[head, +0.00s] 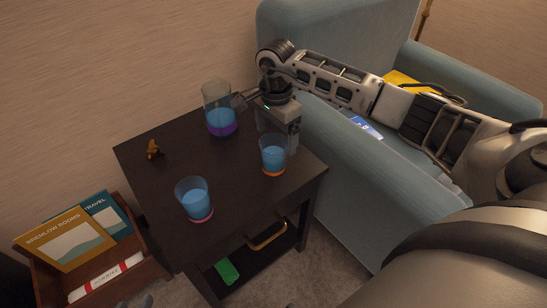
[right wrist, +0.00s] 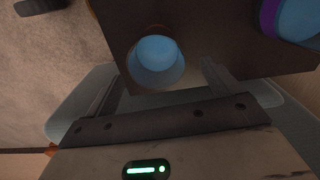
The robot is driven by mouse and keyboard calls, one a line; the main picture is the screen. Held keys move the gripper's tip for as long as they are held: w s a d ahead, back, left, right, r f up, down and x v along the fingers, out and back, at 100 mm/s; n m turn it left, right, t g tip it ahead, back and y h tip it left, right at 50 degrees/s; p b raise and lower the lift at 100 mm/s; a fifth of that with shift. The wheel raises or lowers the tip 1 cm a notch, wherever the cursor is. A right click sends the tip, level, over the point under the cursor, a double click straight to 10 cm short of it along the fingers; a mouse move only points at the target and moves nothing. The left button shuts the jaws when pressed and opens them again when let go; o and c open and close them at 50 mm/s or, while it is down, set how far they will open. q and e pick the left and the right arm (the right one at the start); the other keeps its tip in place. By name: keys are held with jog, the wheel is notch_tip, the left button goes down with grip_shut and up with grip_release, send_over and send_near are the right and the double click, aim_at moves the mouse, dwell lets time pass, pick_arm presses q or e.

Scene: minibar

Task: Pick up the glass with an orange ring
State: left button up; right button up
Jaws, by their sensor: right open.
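The glass with an orange ring (head: 273,157) stands upright near the front right corner of the dark side table and holds blue liquid. My right gripper (head: 277,134) is open just behind it. In the right wrist view, the glass (right wrist: 157,62) lies between and a little beyond the open fingers (right wrist: 163,70); its ring is barely visible there. Nothing is held, and I cannot tell whether a finger touches the glass. A small grey piece at the head view's bottom edge may be my left gripper (head: 138,301); its jaws are not clear.
A pink-ringed glass (head: 195,200) stands at the front left of the table (head: 165,180). A larger purple-ringed vessel (head: 220,112) stands at the back, near a small orange-brown figurine (head: 153,149). A blue armchair (head: 345,190) is close on the right. A brochure box (head: 150,268) stands left.

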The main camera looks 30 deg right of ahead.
aim_at(273, 148)
jog(key=f, duration=0.5)
jog(key=shift+s+a+b, duration=0.2)
jog(key=shift+a+b, duration=0.2)
jog(key=shift+r, duration=0.1)
jog(key=c, duration=1.3)
jog(key=shift+r, duration=0.2)
